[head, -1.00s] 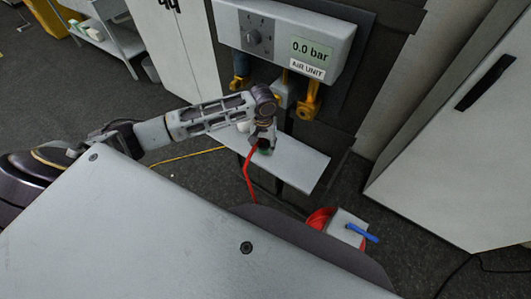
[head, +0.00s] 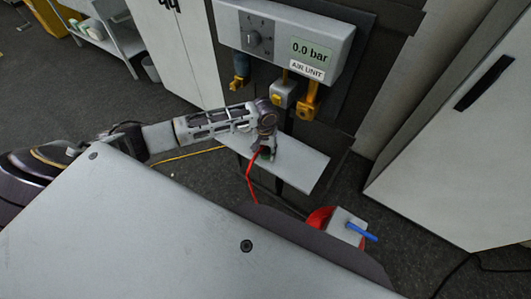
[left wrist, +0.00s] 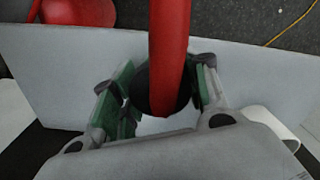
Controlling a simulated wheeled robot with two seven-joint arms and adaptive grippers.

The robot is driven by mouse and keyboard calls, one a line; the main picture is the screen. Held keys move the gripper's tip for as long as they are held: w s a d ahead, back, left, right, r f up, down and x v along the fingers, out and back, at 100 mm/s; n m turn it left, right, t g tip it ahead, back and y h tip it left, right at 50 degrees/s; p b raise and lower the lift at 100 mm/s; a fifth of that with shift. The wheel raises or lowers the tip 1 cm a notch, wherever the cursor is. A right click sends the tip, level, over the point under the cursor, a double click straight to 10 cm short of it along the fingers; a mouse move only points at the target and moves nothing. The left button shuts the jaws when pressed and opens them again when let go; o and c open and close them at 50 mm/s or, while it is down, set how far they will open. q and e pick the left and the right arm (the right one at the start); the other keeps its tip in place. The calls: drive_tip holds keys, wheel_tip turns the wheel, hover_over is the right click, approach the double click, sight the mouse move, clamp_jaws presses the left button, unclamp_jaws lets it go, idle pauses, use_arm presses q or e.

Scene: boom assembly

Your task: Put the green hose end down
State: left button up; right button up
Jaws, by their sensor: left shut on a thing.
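My left gripper (head: 264,154) is low over the pale shelf (head: 303,166) below the air unit (head: 290,38). It is shut on the hose end, which is mostly hidden between the fingers in the head view. In the left wrist view, the red hose (left wrist: 170,45) runs into a black collar (left wrist: 152,95) between the fingers of my left gripper (left wrist: 163,72). Green shows along both fingers, and I cannot tell how much of it is the hose end. I cannot tell whether the hose end touches the shelf. My right gripper is not in view.
Blue (head: 239,70) and yellow (head: 308,100) fittings hang under the air unit. A red container (head: 320,217) with a pale box and a blue handle (head: 362,232) stands lower right. The shelf's right part is clear. A white cabinet (head: 465,150) stands right.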

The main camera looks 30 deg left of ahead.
use_arm(q)
drive_tip(key=shift+w+f, duration=0.25)
drive_tip(key=shift+f, duration=0.75)
drive_tip(key=o, duration=1.3)
drive_tip(key=shift+f, duration=0.1)
drive_tip(key=shift+o, duration=0.2)
drive_tip(key=shift+r+b, duration=0.3)
drive_tip(key=shift+r, duration=5.8)
